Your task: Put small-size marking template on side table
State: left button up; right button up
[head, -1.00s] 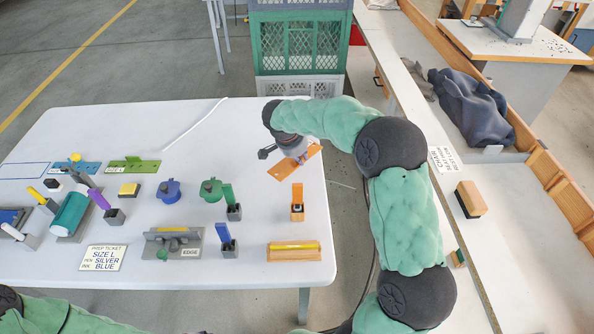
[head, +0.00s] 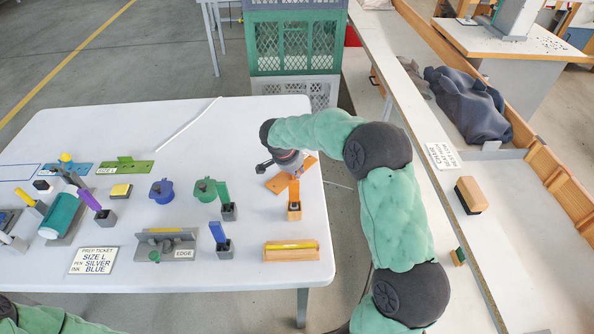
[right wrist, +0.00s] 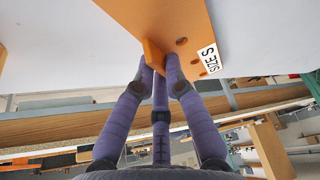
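The small-size marking template (head: 277,184) is a flat orange plate near the right edge of the white table in the head view. In the right wrist view the template (right wrist: 190,32) shows a raised fin, several holes and a "SIZE S" label. My right gripper (right wrist: 160,68) has its purple fingers closed around the fin; in the head view the gripper (head: 294,168) partly covers the plate. Whether the plate is clear of the tabletop is hard to tell. My left gripper is out of view; only part of that arm shows at bottom left.
The white table (head: 215,265) holds a green template (head: 125,166), a blue template (head: 82,168), an orange pen stand (head: 294,205) close to the gripper, and a prep ticket (head: 94,260). A counter with a brush (head: 471,195) and dark cloth (head: 468,103) runs along the right.

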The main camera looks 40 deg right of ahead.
jog(key=o, duration=0.4)
jog(key=shift+r, duration=0.15)
jog(key=p+v, duration=0.4)
jog(key=v, duration=0.8)
jog(key=shift+p, duration=0.3)
